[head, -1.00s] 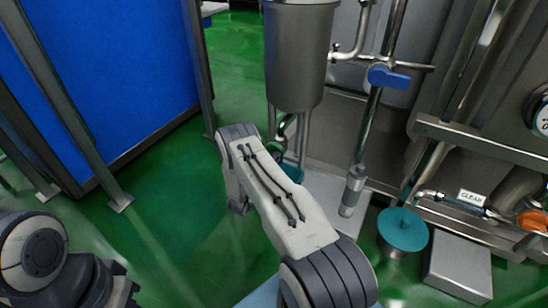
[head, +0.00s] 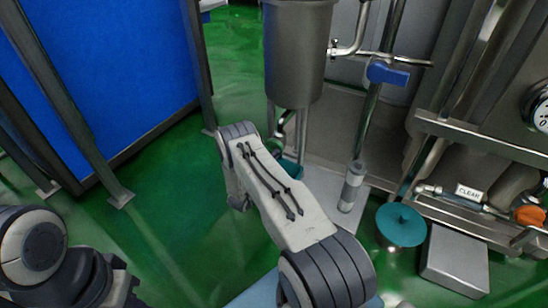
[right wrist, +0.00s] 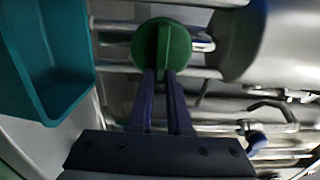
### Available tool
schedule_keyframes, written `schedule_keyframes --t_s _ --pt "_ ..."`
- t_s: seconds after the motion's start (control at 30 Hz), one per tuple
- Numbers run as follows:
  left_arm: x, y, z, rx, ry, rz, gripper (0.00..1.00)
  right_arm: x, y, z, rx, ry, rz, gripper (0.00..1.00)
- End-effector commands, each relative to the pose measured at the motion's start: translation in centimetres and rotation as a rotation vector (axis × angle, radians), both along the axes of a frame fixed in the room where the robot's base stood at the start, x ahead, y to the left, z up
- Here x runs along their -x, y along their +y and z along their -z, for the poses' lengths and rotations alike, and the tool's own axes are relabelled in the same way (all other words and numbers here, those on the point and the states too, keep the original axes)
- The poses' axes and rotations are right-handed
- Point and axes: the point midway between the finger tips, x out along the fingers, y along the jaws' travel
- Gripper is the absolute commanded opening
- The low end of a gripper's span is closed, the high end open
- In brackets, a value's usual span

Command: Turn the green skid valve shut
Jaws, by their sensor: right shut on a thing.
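The green skid valve (right wrist: 176,40) shows in the right wrist view as a round green knob with a raised fin across its middle, set on a metal pipe. My right gripper (right wrist: 163,75) is shut on the fin, with one dark finger on each side of it. The fin points along the fingers, roughly up and down in that view. In the head view my right arm reaches away toward the steel tank and hides the valve and the right gripper's tips. My left arm shows at the lower left, but its gripper fingers are not in view.
A teal bin (right wrist: 62,70) stands close left of the right gripper. Green floor (head: 185,215) is clear at left.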

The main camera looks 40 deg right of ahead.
Motion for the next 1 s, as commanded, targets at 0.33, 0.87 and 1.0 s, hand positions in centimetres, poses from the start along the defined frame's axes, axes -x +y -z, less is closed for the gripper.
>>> schedule_keyframes --t_s 0.33,0.87,1.0 --pt "0.0 0.0 0.0 0.000 0.000 0.000 0.00 0.0 0.0 0.1 -0.001 0.002 -0.001 0.46" --pt "0.0 0.0 -3.4 0.000 0.000 0.000 0.00 2.7 6.9 -0.2 -0.002 0.006 -0.008 0.46" --pt "0.0 0.0 -4.0 0.000 0.000 0.000 0.00 3.5 8.8 -0.1 -0.002 0.005 -0.006 0.46"
